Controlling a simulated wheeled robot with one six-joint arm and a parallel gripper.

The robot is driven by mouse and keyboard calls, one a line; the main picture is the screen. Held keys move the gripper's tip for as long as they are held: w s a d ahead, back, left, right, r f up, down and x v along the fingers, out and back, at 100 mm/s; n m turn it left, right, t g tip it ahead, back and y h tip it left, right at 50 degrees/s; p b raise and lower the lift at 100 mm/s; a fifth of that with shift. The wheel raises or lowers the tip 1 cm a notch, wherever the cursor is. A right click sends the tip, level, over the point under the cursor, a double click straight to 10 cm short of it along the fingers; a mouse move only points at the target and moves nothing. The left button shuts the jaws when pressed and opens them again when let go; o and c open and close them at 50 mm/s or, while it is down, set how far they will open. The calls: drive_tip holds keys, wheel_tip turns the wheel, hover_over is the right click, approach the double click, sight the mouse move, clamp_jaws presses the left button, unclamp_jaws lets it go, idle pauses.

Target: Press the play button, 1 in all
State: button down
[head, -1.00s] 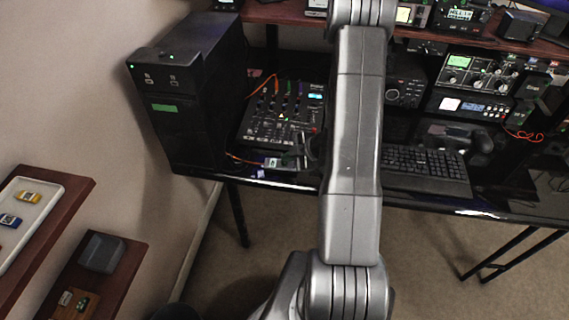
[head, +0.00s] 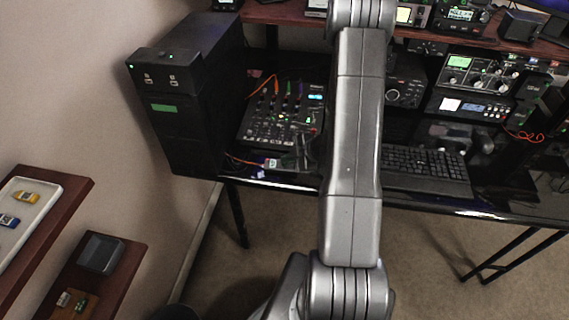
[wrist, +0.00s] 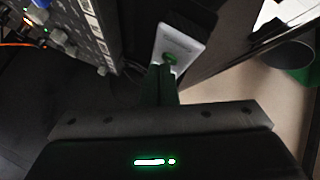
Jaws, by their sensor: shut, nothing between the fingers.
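In the wrist view, a small pale plate (wrist: 184,43) with a round green button (wrist: 170,58) lies just past my fingertips. The button looks like the play button, but I can read no mark on it. My gripper (wrist: 161,70) is shut and empty, its narrow fingers pointing at the button and overlapping its near edge in the picture. I cannot tell whether they touch it.
A mixer (head: 283,120) with several knobs stands left of my arm, beside a black computer tower (head: 190,100). A keyboard (head: 425,170) lies right of my arm. Radio units (head: 470,105) fill the right side. In the wrist view, a knobbed panel (wrist: 95,30) stands close left of the plate.

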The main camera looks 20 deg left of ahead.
drive_tip(key=shift+r+p, duration=0.45)
drive_tip(key=shift+r, duration=0.25)
wheel_tip(320, 180, up, 5)
drive_tip(key=p, duration=0.4)
idle(0.7)
